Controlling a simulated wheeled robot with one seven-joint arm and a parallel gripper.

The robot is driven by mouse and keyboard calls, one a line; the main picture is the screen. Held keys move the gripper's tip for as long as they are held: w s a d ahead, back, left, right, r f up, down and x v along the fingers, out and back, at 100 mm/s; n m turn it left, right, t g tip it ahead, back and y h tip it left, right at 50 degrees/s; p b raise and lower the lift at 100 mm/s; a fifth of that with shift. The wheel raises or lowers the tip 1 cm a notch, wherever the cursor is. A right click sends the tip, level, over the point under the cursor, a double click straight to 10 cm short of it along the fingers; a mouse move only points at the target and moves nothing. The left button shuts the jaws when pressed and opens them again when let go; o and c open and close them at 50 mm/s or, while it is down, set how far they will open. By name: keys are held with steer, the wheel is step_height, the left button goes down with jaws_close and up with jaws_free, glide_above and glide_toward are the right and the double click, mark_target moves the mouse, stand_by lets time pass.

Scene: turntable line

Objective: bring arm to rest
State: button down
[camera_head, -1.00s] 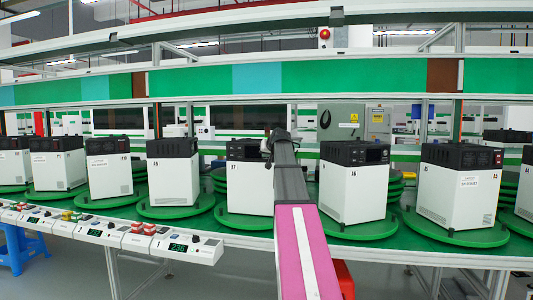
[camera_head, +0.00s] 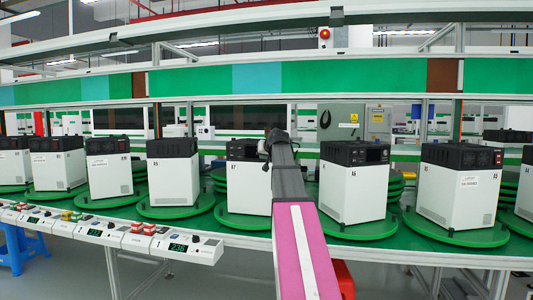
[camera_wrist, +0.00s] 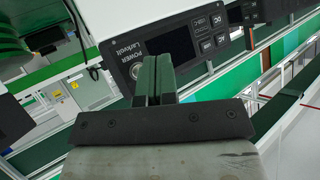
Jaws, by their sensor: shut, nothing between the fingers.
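My gripper (camera_wrist: 154,80) shows in the wrist view with its two dark green fingers together and nothing between them. Behind the fingers is the black front panel (camera_wrist: 180,45) of a white unit, with the word POWER, a dark display and buttons. I cannot tell whether the fingertips touch the panel. In the head view my arm, with a pink section, reaches up the middle. Its far end is beside the unit marked 7 (camera_head: 247,188), and the fingers there are too small to make out.
Several white units with black tops stand on green turntables (camera_head: 345,232) along the green line. The unit to the right of my arm (camera_head: 354,188) is close to it. Control boxes with digital displays (camera_head: 180,247) line the front left edge. A blue stool (camera_head: 15,250) stands at far left.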

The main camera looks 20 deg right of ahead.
stand_by(0.5)
steer(key=s+a+f+g, duration=0.2)
steer(key=s+a+f, duration=0.15)
steer(key=f, duration=0.75)
steer(key=s+a+f+g, duration=0.2)
steer(key=a+f, duration=0.3)
steer(key=f, duration=0.7)
steer(key=s+a+f+g, duration=0.25)
steer(key=a+f, duration=0.25)
steer(key=f, duration=0.6)
steer(key=s+a+f+n+g, duration=0.1)
steer(key=s+a+f+g, duration=0.2)
steer(key=s+f, duration=0.9)
steer(key=s+a+f+n+g, duration=0.1)
steer(key=s+a+f+g, duration=0.2)
steer(key=s+f, duration=0.9)
steer(key=a, duration=0.3)
steer(key=shift+h, duration=0.3)
